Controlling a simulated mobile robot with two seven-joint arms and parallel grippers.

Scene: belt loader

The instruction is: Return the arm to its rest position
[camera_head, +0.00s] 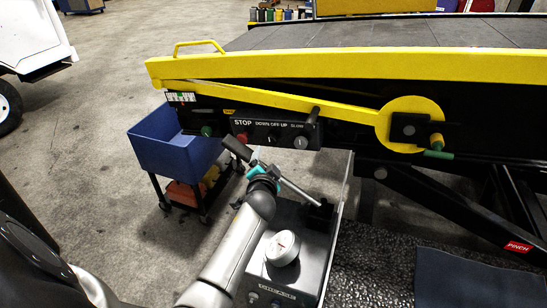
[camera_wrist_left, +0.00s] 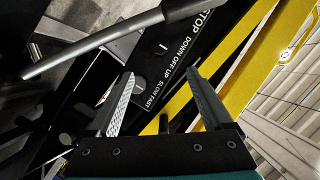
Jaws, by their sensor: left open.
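My left arm reaches up from the lower middle of the head view. My left gripper (camera_head: 256,160), with a teal body, is in front of the control panel (camera_head: 275,125) of the belt loader (camera_head: 340,65). In the left wrist view the gripper (camera_wrist_left: 161,73) shows two fingers spread apart with nothing held between them. The panel (camera_wrist_left: 175,55), with its DOWN OFF UP and SLOW FAST lettering, is beyond the fingers. A lever with a dark grip (camera_head: 238,148) slants close by the gripper; its metal rod (camera_wrist_left: 95,42) lies past the fingertips. My right gripper is not in view.
A blue bin cart (camera_head: 170,150) is at left. A yellow bar with a round hub (camera_head: 408,100) crosses the loader's side. Open concrete floor (camera_head: 105,140) lies at left.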

